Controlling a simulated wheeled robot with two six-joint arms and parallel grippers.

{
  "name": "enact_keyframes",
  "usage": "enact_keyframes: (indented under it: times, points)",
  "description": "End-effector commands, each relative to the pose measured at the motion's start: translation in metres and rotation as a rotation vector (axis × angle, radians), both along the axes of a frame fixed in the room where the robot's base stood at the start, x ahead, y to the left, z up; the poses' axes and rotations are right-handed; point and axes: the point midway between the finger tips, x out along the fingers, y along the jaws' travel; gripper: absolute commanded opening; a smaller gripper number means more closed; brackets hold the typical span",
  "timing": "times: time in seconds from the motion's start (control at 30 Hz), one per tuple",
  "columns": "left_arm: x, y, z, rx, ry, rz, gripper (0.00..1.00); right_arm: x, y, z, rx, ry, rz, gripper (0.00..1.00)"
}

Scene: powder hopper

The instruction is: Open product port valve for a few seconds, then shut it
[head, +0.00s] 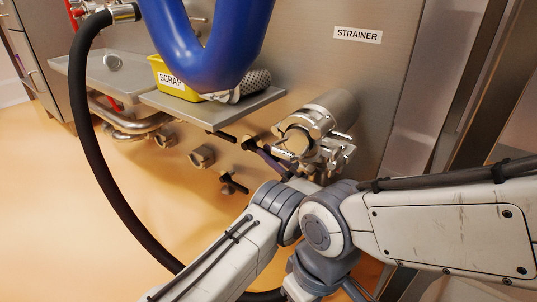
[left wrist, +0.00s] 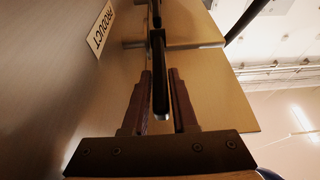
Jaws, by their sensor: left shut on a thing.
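My left gripper (head: 262,152) is at the steel panel, left of the strainer housing, partly hidden behind my own arm. Its two dark reddish fingers also show in the left wrist view (left wrist: 160,80), shut on a black valve handle (left wrist: 160,60). The tip of the handle shows dark in the head view (head: 249,143). An upside-down PRODUCT label (left wrist: 101,30) is on the panel beside it. The valve body and outlet are mostly hidden in the head view, so I cannot tell whether it is open. My right gripper is not in view.
The steel strainer housing (head: 320,115) sticks out just right of the gripper. A shelf (head: 215,112) above left holds a yellow SCRAP bin (head: 170,80). A thick blue pipe (head: 215,60) and a black hose (head: 85,110) hang in front. Other ports (head: 202,157) sit below the shelf.

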Motion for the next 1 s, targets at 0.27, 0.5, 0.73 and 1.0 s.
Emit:
enact_keyframes:
  times: [0.27, 0.5, 0.73, 1.0]
  points:
    - [0.000, -0.001, 0.000, 0.000, 0.000, -0.004, 0.00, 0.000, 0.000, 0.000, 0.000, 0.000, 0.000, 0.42]
    - [0.001, -0.001, 0.007, -0.021, 0.016, -0.004, 0.00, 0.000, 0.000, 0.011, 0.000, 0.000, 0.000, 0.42]
    - [0.001, -0.001, 0.014, -0.091, 0.066, -0.005, 0.00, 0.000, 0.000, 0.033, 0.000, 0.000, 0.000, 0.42]
    - [0.001, 0.000, 0.010, -0.102, 0.074, -0.004, 0.00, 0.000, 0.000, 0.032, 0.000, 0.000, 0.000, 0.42]
